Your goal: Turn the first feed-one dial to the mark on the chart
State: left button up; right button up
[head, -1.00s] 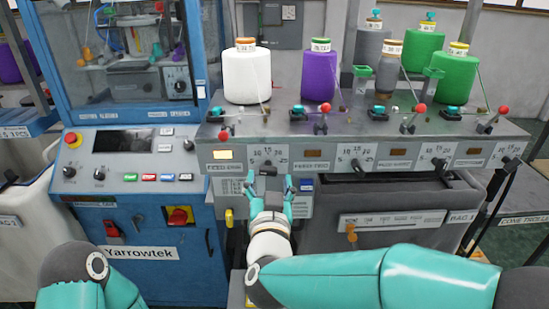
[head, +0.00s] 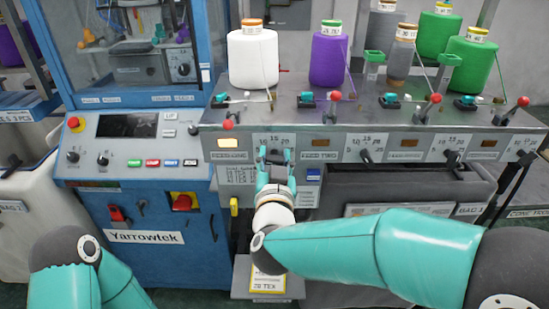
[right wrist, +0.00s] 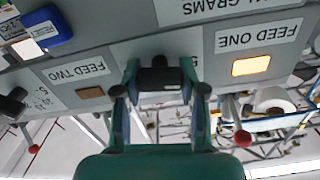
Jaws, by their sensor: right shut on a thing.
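The first feed-one dial is a dark knob (right wrist: 158,79) on a white scale plate (head: 275,139) in the row of dials along the grey panel. My right gripper (head: 275,157) is shut on this knob. In the right wrist view its fingers (right wrist: 158,90) stand on either side of the knob. The fingers hide most of the knob and part of the scale, so its exact setting cannot be read. A white printed chart (head: 238,175) hangs below the panel, left of the gripper; its text is too small to read. My left gripper is out of view.
A lit amber lamp (head: 228,142) and the FEED ONE label (right wrist: 258,36) are beside the dial. Red-tipped levers (head: 228,125) and yarn cones (head: 253,58) stand above. A yellow handle (head: 234,206) hangs below left. A blue Yarrowtek cabinet (head: 190,245) stands left.

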jog(key=shift+c, duration=0.6)
jog(key=shift+f+m+b, duration=0.15)
jog(key=shift+m+b, duration=0.15)
jog(key=shift+b, duration=0.35)
jog(key=m+b, duration=0.3)
jog(key=b, duration=0.1)
jog(key=shift+d+f, duration=0.1)
jog(key=shift+f, duration=0.05)
jog(key=shift+m+b, duration=2)
jog(key=shift+m, duration=0.2)
jog(key=o, duration=1.2)
jog(key=shift+c, duration=0.2)
jog(key=shift+s+r, duration=0.1)
jog(key=shift+r, duration=0.1)
jog(key=s, duration=1.1)
jog(key=shift+s, duration=0.4)
